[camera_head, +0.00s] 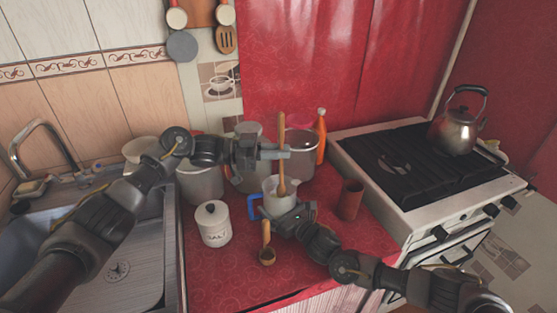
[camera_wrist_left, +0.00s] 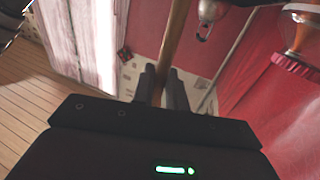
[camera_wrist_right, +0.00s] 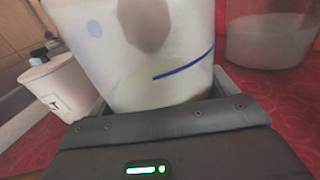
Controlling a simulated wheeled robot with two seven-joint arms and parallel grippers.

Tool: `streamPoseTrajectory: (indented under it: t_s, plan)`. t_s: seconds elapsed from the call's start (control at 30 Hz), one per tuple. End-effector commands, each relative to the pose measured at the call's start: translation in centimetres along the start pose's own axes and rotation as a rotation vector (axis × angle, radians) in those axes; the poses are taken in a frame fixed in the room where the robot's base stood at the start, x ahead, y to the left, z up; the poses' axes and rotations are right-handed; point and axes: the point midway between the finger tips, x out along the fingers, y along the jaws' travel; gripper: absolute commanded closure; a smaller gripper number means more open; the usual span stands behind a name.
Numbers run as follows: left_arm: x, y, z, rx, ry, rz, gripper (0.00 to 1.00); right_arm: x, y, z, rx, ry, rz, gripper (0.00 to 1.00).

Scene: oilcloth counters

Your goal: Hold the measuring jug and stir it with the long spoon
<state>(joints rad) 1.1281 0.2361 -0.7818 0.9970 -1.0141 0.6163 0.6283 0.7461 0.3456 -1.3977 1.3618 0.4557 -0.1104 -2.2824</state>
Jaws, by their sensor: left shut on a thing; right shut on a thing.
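The measuring jug (camera_head: 280,206) is a pale, translucent cup with a blue handle (camera_head: 255,206), upright near the counter's middle. My right gripper (camera_head: 293,212) is shut on it; the jug's wall with a blue line fills the right wrist view (camera_wrist_right: 150,75). The long spoon (camera_head: 282,135) is wooden and nearly upright. My left gripper (camera_head: 276,153) is shut on its handle, which also shows in the left wrist view (camera_wrist_left: 174,38). The spoon's bowl end is down at the jug's mouth, and its brown shape shows through the jug wall in the right wrist view.
A white salt jar (camera_head: 213,226) and a wooden ladle (camera_head: 267,256) are close on the left and front. Pots (camera_head: 200,184) and an orange bottle (camera_head: 321,140) stand behind, a brown-red cup (camera_head: 350,200) to the right. The stove (camera_head: 420,200) bears a kettle (camera_head: 458,132).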

Motion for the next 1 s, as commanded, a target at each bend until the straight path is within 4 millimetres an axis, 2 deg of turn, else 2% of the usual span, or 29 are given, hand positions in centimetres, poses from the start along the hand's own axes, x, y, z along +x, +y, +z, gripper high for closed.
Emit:
streamPoseTrajectory:
  t_s: [0.8,1.0]
  plan:
    - [0.0,0.0,-7.9,0.001,0.000,0.000,1.00,0.0,-0.1,0.0,-0.001,0.000,-0.002,0.64]
    - [0.0,0.0,-8.8,0.000,-0.001,0.000,1.00,0.0,-0.1,0.0,-0.001,0.000,-0.002,0.64]
